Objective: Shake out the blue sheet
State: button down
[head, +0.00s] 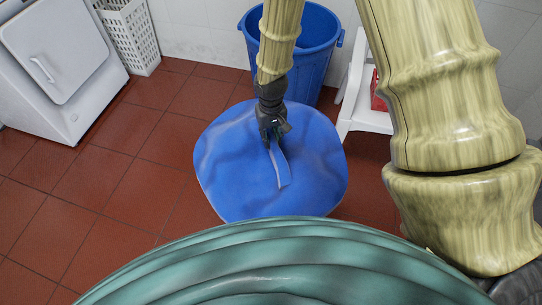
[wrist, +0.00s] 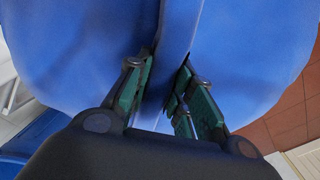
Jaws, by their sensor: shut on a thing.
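The blue sheet (head: 230,175) is spread out in a rounded shape below my gripper in the head view, with shallow wrinkles and a raised fold in its middle. My gripper (head: 274,132) is over the middle of the sheet, shut on that fold. In the wrist view the sheet (wrist: 80,50) fills most of the picture, and a ridge of it runs between the two green fingers of my gripper (wrist: 165,85). Whether the sheet touches the floor cannot be told.
A blue bin (head: 312,60) stands behind the sheet, by the tiled wall. A white stand (head: 362,115) with a red thing is to its right. A white appliance (head: 60,70) and a white basket (head: 132,35) are at the left. The red tiled floor (head: 85,195) at left is clear.

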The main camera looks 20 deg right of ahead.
dwell(0.3)
notch_tip(320, 180, up, 20)
jog(key=shift+w+f, duration=0.1)
jog(key=shift+f, duration=9.9)
